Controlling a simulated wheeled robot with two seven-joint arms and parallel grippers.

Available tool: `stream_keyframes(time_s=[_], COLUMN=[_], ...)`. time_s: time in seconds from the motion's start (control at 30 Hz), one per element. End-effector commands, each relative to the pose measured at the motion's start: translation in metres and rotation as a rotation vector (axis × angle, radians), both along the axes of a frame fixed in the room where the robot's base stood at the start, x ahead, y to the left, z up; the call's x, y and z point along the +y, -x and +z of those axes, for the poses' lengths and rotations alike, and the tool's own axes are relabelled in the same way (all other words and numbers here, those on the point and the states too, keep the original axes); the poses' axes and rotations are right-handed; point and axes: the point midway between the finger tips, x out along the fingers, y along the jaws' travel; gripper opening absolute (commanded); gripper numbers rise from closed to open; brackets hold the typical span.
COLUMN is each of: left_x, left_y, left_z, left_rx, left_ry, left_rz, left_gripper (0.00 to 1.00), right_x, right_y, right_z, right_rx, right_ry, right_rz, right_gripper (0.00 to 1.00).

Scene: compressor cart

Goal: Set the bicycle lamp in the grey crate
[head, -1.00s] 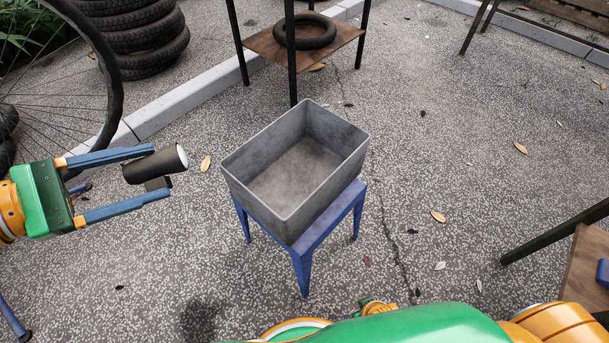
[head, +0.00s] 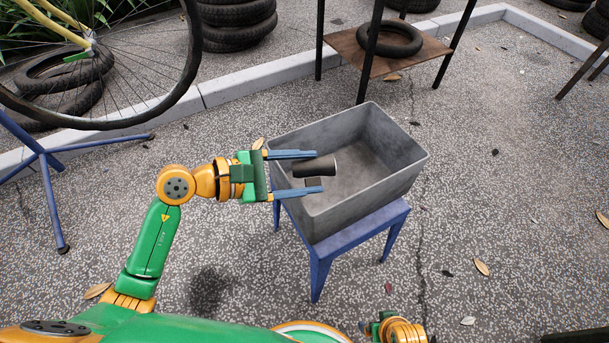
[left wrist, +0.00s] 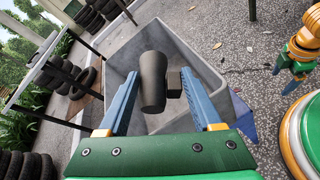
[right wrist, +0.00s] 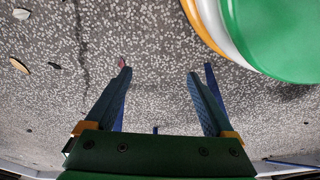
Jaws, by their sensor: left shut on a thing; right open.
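The bicycle lamp (head: 318,165) is a dark cylinder with a small block-shaped mount. My left gripper (head: 317,171) is shut on the lamp, which shows between its blue fingers in the left wrist view (left wrist: 153,80). The grey crate (head: 368,198) is an open box, empty as far as I see, on a blue stand. The lamp and fingertips overlap the crate's left part, above its opening; the height over the floor of the crate is unclear. My right gripper (right wrist: 160,73) is open and empty, with paving behind it in the right wrist view.
The blue stand (head: 345,237) is small, with paving around it. A wooden shelf (head: 425,66) with a tyre stands behind the crate. A bicycle wheel (head: 190,60) and a blue stand leg (head: 50,195) are at the left. Tyre stacks stand at the back.

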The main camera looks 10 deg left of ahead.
Motion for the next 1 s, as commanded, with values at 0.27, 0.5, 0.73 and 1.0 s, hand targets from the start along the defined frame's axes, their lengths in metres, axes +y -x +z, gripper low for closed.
stream_keyframes(time_s=[0.27,0.5,0.73,1.0], left_x=[0.001,0.001,0.001,0.001], left_y=[0.000,0.000,0.000,0.000], left_z=[-0.006,-0.009,-0.012,-0.015], left_rx=[-0.001,-0.001,0.000,0.000], left_ry=[0.000,0.000,0.000,0.000], left_rz=[0.000,0.000,0.000,0.000], left_gripper=[0.08,0.08,0.08,0.08], right_x=[0.001,0.002,0.003,0.004], right_y=[-0.003,-0.009,-0.012,-0.014], right_z=[0.004,0.009,0.013,0.019], right_rx=[-0.003,-0.010,-0.014,-0.010], right_ry=[-0.001,-0.003,-0.004,-0.006], right_rz=[-0.001,-0.002,-0.002,-0.003], right_gripper=[0.88,0.88,0.88,0.88])
